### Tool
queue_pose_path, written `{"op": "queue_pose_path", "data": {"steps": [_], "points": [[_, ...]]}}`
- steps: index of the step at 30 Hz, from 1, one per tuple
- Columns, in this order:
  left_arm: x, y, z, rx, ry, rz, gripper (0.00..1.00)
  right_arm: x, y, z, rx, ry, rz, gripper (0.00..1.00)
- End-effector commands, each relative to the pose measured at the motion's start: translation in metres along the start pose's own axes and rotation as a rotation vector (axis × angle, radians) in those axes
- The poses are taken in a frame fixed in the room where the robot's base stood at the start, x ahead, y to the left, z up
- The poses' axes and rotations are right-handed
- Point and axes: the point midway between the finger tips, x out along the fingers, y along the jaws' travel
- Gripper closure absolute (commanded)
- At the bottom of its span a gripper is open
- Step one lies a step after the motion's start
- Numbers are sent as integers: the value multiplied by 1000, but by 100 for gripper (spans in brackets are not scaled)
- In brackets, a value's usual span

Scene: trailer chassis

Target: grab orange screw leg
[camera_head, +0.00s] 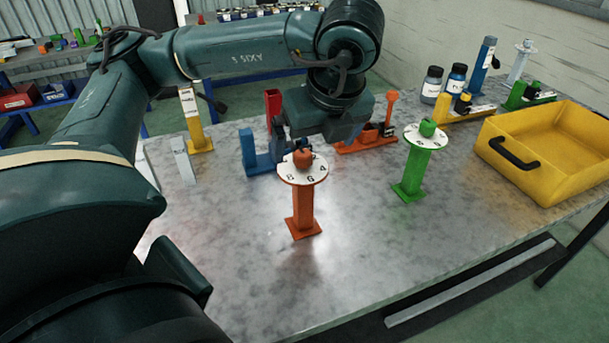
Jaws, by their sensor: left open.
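The orange screw leg (303,208) stands upright on the grey table, with a square foot, a white numbered disc and an orange knob on top. My left gripper (298,146) is open, at the knob and just above the disc. The fingers are small and dark here, so I cannot tell whether they touch the knob. My left arm comes in from the left and reaches over the table's back part. My right gripper is not in view.
A green screw leg (411,175) stands to the right. A yellow bin (545,175) is at the right, with bottles (432,85) behind. The table's front area (310,290) is clear.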

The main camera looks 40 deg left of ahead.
Motion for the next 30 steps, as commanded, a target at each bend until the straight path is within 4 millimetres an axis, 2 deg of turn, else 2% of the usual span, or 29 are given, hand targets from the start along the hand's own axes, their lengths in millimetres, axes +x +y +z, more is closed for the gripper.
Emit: {"op": "queue_pose_path", "data": {"steps": [1, 7, 16, 20, 24, 30], "points": [[15, 1, -2, -1, 4, 6, 0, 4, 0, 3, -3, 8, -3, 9], [46, 1, -2, 1, 4, 4, 0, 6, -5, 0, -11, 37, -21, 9], [67, 3, 1, 1, 2, 3, 0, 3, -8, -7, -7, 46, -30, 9], [86, 7, 2, 1, 3, 5, 0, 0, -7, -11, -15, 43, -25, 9], [105, 6, 1, 2, 4, 2, 0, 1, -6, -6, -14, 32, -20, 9], [110, 5, 0, 2, 4, -1, 0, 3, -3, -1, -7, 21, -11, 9]]}}
